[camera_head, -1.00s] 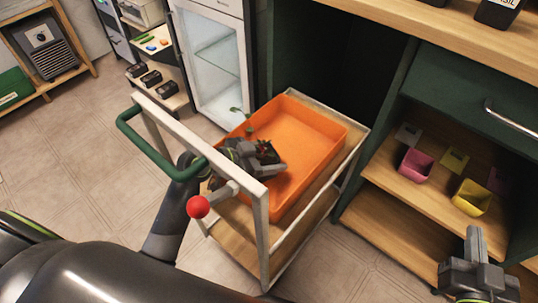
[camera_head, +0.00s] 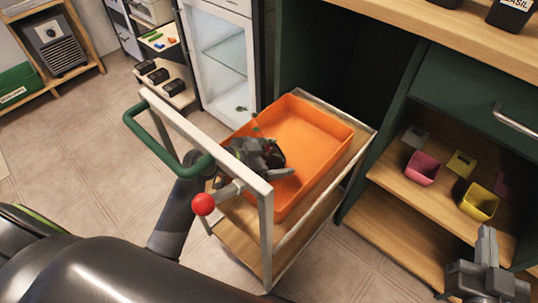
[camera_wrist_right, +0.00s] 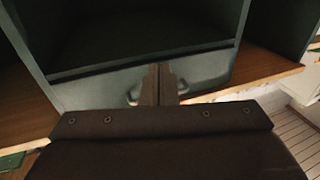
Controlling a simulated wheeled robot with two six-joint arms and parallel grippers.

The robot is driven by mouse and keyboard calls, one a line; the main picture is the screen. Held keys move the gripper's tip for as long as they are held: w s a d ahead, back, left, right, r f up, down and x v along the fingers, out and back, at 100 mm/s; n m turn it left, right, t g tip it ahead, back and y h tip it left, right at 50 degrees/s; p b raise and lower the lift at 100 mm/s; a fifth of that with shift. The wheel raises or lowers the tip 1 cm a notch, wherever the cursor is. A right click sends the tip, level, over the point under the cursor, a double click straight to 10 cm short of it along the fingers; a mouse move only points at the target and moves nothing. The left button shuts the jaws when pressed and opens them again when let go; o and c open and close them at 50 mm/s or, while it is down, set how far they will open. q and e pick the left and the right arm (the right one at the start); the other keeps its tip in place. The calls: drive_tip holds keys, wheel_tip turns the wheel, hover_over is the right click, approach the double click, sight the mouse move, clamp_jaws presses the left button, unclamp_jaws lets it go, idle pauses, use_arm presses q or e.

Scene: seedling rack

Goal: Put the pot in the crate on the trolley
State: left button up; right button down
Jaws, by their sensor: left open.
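The orange crate (camera_head: 309,133) sits on the upper deck of the trolley (camera_head: 267,235). A small dark pot (camera_head: 278,154) is at the crate's near left side, partly hidden by my left gripper (camera_head: 280,162). Green leaves (camera_head: 256,127) show just beyond the gripper. My left gripper is open, with its fingers beside the pot; I cannot tell whether they touch it or whether the pot rests on the crate floor. My right gripper (camera_head: 486,245) is at the lower right, away from the crate; in the right wrist view its fingers (camera_wrist_right: 158,84) are together and empty.
The trolley's green handle (camera_head: 165,150) and a red ball (camera_head: 203,204) are near my left arm. A shelf at right holds a pink pot (camera_head: 421,168) and a yellow pot (camera_head: 478,201). A glass-door fridge (camera_head: 219,60) stands behind. Floor at left is clear.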

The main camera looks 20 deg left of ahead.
use_arm(q)
drive_tip(key=shift+r, duration=0.1)
drive_tip(key=p+v, duration=0.1)
drive_tip(key=v, duration=0.3)
drive_tip(key=shift+s+a+r, duration=0.15)
drive_tip(key=shift+s+a, duration=0.05)
drive_tip(key=p+v, duration=0.1)
drive_tip(key=v, duration=0.6)
use_arm(e)
drive_tip(key=s+a+f+g+y, duration=0.1)
drive_tip(key=s+f+g, duration=0.2)
drive_tip(key=f, duration=0.3)
drive_tip(key=s+a+f+g+y, duration=0.1)
drive_tip(key=s+f+g, duration=0.3)
drive_tip(key=f+g, duration=0.2)
drive_tip(key=shift+s+f+m, duration=0.15)
drive_tip(key=shift+f+m, duration=0.15)
drive_tip(key=shift+f, duration=0.45)
use_arm(q)
drive_tip(key=shift+s+a+r, duration=0.1)
drive_tip(key=shift+s, duration=0.1)
use_arm(e)
drive_tip(key=shift+d, duration=0.1)
